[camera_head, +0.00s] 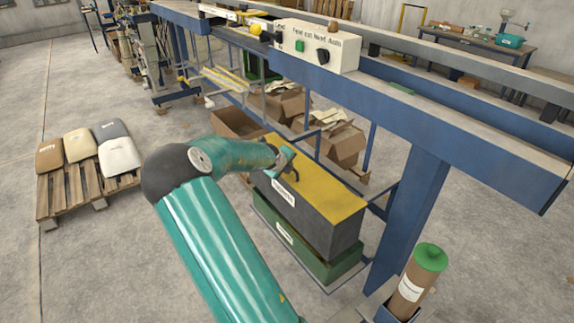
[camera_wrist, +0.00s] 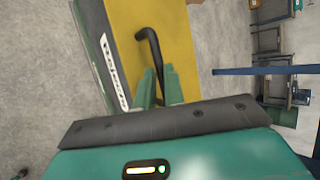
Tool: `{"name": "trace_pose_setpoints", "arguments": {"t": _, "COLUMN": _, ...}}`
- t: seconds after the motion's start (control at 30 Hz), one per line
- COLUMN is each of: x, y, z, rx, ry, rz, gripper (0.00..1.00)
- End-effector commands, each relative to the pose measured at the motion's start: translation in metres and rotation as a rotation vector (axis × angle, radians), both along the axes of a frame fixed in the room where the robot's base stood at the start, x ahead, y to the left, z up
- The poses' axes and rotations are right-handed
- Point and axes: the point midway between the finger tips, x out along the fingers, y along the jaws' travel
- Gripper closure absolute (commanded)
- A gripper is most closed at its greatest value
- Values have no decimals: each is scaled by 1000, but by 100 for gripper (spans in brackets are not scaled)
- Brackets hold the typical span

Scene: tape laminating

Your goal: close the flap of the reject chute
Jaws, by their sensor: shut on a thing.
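The reject chute is a dark box with a white label (camera_head: 283,191), standing on a green base. Its yellow flap (camera_head: 325,192) lies over the top of the box; I cannot tell whether it is fully down. In the wrist view the yellow flap (camera_wrist: 180,40) fills the middle, beside a label reading "Reject" (camera_wrist: 114,70). A bent black handle (camera_wrist: 150,48) rises from the flap. My gripper (camera_wrist: 159,74) has its two green fingers shut on this handle. In the head view my gripper (camera_head: 288,168) is at the flap's far left part, and the handle is partly hidden.
A blue conveyor frame (camera_head: 417,190) runs behind and right of the chute. Open cardboard boxes (camera_head: 335,138) stand under it. A brown cylinder with a green top (camera_head: 412,285) is at the lower right. A pallet with sacks (camera_head: 90,165) is at the left. The floor between is clear.

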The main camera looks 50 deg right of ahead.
Motion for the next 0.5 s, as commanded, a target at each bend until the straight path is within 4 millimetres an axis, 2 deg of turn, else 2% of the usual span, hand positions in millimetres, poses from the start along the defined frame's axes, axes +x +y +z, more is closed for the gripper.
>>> {"name": "trace_pose_setpoints", "arguments": {"t": 0.03, "x": 0, "y": 9, "z": -14, "rx": 26, "ry": 16, "rz": 5, "gripper": 100}}
{"name": "trace_pose_setpoints", "arguments": {"t": 0.23, "x": -1, "y": 9, "z": -15, "rx": 27, "ry": 19, "rz": 4, "gripper": 100}}
{"name": "trace_pose_setpoints", "arguments": {"t": 0.27, "x": -1, "y": 9, "z": -15, "rx": 27, "ry": 19, "rz": 4, "gripper": 85}}
{"name": "trace_pose_setpoints", "arguments": {"t": 0.37, "x": -1, "y": 9, "z": -15, "rx": 27, "ry": 18, "rz": 5, "gripper": 68}}
{"name": "trace_pose_setpoints", "arguments": {"t": 0.5, "x": 0, "y": 8, "z": -13, "rx": 25, "ry": 16, "rz": 5, "gripper": 68}}
